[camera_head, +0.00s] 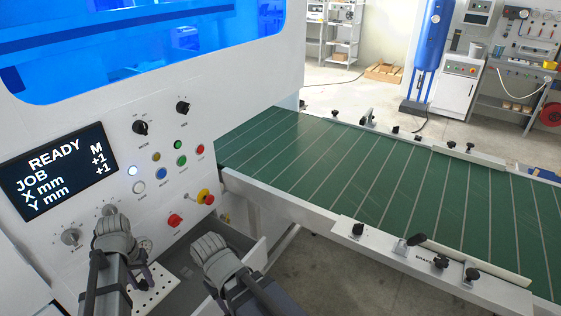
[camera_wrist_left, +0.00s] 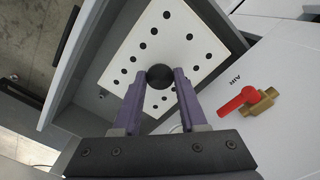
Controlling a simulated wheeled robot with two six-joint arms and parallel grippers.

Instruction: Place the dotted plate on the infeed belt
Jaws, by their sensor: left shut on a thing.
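The dotted plate (camera_wrist_left: 175,55), white with black dots and a round black knob (camera_wrist_left: 159,73) at its middle, lies inside a grey open drawer below the machine panel. My left gripper (camera_wrist_left: 160,80) has its purple fingers closed on the knob. In the head view the plate (camera_head: 158,289) shows partly, behind my left arm and purple fingers (camera_head: 143,276). The infeed belt (camera_head: 370,180), green with pale cross lines, runs to the right from the machine and is bare. My right arm shows beside the drawer, but its fingers do not show.
The drawer walls (camera_wrist_left: 72,65) stand around the plate. A red-handled valve (camera_wrist_left: 245,98) sits beside the drawer. The panel has a display (camera_head: 58,172), buttons and a red emergency stop (camera_head: 205,197). The belt's near rail (camera_head: 330,224) carries black knobs, and its far rail has more.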

